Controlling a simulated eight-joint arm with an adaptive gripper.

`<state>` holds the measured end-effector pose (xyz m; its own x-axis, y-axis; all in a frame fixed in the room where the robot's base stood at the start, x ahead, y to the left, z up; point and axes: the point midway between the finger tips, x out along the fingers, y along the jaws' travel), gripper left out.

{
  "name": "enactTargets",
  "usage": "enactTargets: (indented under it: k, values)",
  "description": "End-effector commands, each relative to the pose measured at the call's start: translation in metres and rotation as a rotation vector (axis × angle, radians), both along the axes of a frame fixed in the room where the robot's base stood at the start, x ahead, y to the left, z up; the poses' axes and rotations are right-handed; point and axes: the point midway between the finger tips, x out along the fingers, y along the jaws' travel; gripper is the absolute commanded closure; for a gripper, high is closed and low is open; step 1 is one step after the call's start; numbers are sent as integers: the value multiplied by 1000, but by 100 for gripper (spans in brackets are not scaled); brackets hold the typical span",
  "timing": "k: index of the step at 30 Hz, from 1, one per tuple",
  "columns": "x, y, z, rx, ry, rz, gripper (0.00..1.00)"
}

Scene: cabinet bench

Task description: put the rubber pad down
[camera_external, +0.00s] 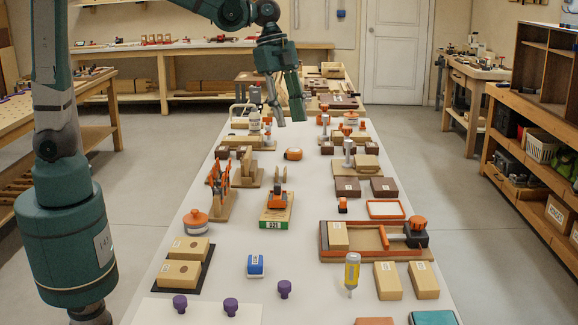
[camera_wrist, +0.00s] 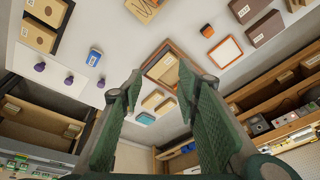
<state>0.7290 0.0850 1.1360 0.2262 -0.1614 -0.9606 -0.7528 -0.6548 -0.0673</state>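My gripper (camera_external: 288,112) is open above the far half of the white bench, with a visible gap between its fingers. In the wrist view, my gripper (camera_wrist: 160,76) shows its two green fingers apart and no object held between them. No rubber pad can be named for certain. A flat teal piece (camera_external: 433,317) lies at the front right edge of the bench, with a flat reddish-brown piece (camera_external: 375,321) to its left; either may be a pad. The teal piece also shows in the wrist view (camera_wrist: 145,118), well beyond the fingers.
An orange-edged wooden tray (camera_external: 350,255) with a clamp stands at right. Two wooden blocks sit on a black mat (camera_external: 205,265) at left. Purple knobs (camera_external: 231,306), a blue box (camera_external: 255,265) and a bottle (camera_external: 351,272) stand near the front. The front middle has bare room.

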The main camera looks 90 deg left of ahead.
Motion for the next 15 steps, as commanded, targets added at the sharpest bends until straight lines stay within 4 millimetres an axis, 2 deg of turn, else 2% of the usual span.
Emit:
enactTargets:
  k: [15]
  values:
    - [-88, -37, 30, -6, -66, 251, 68]
